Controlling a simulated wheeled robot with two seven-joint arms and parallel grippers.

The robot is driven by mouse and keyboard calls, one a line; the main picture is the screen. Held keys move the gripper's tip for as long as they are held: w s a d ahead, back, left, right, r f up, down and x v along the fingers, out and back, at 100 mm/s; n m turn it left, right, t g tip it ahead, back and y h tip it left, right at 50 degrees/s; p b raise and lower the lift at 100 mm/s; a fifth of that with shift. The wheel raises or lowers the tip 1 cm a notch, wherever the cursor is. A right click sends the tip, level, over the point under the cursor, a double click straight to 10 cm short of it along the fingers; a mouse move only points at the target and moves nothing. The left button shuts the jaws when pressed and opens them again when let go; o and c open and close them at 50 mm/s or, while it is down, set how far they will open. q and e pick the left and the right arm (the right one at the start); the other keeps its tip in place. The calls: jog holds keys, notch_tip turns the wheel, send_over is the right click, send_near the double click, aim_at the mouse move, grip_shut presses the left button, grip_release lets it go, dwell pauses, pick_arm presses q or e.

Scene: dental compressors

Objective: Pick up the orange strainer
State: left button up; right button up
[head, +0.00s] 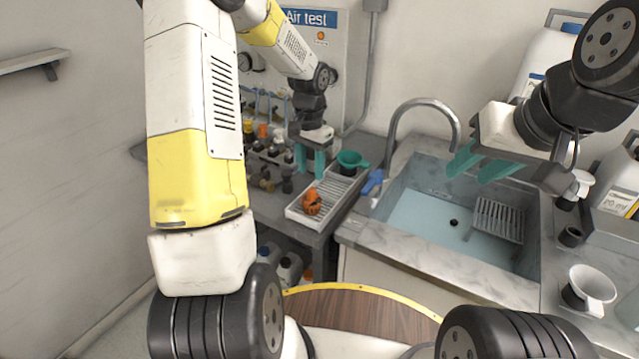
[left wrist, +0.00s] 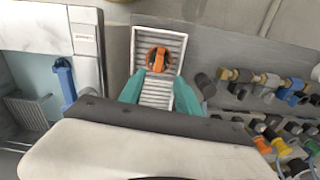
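The orange strainer (head: 311,203) sits on a white ribbed tray (head: 297,214) on the grey counter left of the sink. In the left wrist view the strainer (left wrist: 158,59) lies on the tray (left wrist: 174,41), beyond the fingertips and roughly centred between them. My left gripper (head: 311,171) is open and empty, with teal fingers apart, above the back part of the tray. Its fingers also show in the left wrist view (left wrist: 159,82). My right gripper (head: 467,172) is open and empty above the sink.
A green funnel-like cup (head: 350,160) stands close right of my left gripper. A blue object (head: 372,181) lies at the sink's left edge. Valves and fittings (head: 268,150) crowd the left. The sink (head: 425,217) has a curved faucet (head: 424,102). A white funnel (head: 592,284) is at right.

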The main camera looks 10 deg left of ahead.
aim_at(311, 190)
pick_arm(q)
jog(key=f, duration=0.8)
jog(key=shift+s, duration=0.25)
jog(key=shift+c, duration=0.2)
grip_shut()
